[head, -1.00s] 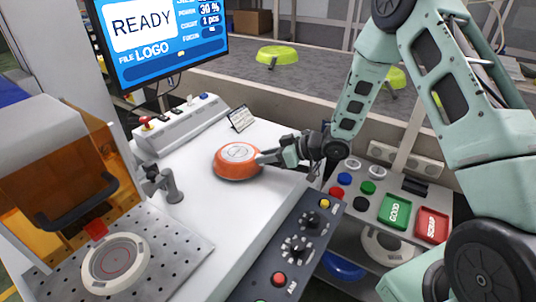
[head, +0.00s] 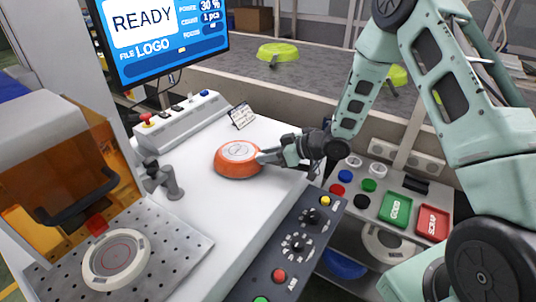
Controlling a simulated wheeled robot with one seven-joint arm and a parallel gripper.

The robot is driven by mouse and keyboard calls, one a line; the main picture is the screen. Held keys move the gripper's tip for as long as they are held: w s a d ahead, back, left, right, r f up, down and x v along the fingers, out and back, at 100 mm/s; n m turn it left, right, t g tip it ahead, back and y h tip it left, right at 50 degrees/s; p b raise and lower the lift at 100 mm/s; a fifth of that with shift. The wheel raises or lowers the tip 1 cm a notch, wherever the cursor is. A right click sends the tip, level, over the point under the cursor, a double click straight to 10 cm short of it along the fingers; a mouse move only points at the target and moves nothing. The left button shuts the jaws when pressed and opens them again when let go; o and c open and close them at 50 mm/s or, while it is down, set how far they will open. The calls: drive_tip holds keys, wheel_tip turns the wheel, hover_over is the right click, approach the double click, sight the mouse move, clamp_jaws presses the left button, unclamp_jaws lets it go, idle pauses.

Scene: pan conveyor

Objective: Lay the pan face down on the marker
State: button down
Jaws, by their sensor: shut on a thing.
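An orange pan (head: 237,166) is bottom up, its pale base with a round mark facing upward, over the white worktop. I cannot tell whether it touches the worktop or hangs just above it. My gripper (head: 268,156) is shut on the pan's handle, to the right of the pan; the fingers hide most of the handle. The marker is the machine at the left, with an amber cover (head: 50,168) and a dark handle. Its round pale fixture (head: 113,262) with a red ring sits empty on a perforated plate (head: 183,247).
A grey post with a clamp (head: 170,183) stands between pan and fixture. A small sign (head: 241,116) and a button box (head: 185,122) are behind. A control panel (head: 295,245) lines the front right. The screen (head: 160,38) reads READY. Green pans (head: 277,51) lie on the conveyor behind.

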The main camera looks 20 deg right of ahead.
drive_tip(key=shift+s+f, duration=0.1)
drive_tip(key=shift+f, duration=0.1)
drive_tip(key=c, duration=1.1)
unclamp_jaws()
drive_tip(key=shift+d, duration=0.1)
drive_tip(key=v, duration=1.7)
drive_tip(key=shift+r, duration=0.25)
